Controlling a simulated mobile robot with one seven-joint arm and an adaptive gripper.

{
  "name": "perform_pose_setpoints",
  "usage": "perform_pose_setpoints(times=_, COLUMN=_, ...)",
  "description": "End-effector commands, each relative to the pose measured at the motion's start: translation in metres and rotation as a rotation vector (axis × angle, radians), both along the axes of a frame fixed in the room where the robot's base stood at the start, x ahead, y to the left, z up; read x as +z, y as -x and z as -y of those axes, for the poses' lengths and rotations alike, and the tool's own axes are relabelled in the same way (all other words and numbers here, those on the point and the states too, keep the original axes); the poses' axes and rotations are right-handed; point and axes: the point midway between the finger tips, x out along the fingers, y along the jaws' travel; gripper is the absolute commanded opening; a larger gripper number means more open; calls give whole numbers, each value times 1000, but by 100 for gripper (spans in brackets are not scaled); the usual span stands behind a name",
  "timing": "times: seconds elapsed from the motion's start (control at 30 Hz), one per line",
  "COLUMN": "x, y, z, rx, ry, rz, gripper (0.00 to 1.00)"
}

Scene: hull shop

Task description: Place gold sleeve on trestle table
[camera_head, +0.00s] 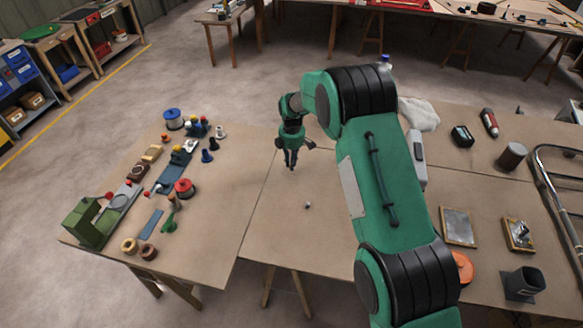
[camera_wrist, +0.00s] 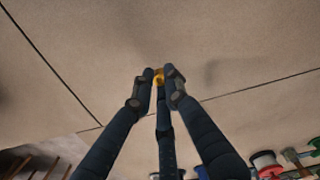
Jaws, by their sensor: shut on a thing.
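The gold sleeve (camera_wrist: 159,76) shows as a small gold patch between the fingertips in the wrist view, mostly hidden by the fingers. My gripper (camera_wrist: 159,80) is shut on it. In the head view my gripper (camera_head: 290,163) points down over the trestle table (camera_head: 255,185), near its far edge; the sleeve cannot be made out there. The tabletop below the fingers is bare brown board. I cannot tell from these frames how high the sleeve is above the board.
On the left part stand a green machine (camera_head: 90,220), a red spool (camera_head: 184,188), a blue-white spool (camera_head: 172,118) and several small parts. A small grey piece (camera_head: 307,205) lies on the middle board. A white cloth (camera_head: 419,114) and a metal plate (camera_head: 459,227) are right. Free board surrounds my gripper.

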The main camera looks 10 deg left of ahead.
Motion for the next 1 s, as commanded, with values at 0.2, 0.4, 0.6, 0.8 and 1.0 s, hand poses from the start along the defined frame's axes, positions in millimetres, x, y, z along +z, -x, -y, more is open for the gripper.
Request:
perform_pose_setpoints(times=0.2, x=-22, y=0, z=0, rx=0, ry=0, rz=-1, gripper=0)
perform_pose_setpoints(times=0.4, x=-22, y=0, z=0, rx=0, ry=0, rz=0, gripper=0)
perform_pose_setpoints(times=0.6, x=-24, y=0, z=0, rx=0, ry=0, rz=-1, gripper=0)
perform_pose_setpoints(times=0.8, x=-25, y=0, z=0, rx=0, ry=0, rz=-1, gripper=32)
perform_pose_setpoints(times=1.0, x=-25, y=0, z=0, rx=0, ry=0, rz=-1, gripper=32)
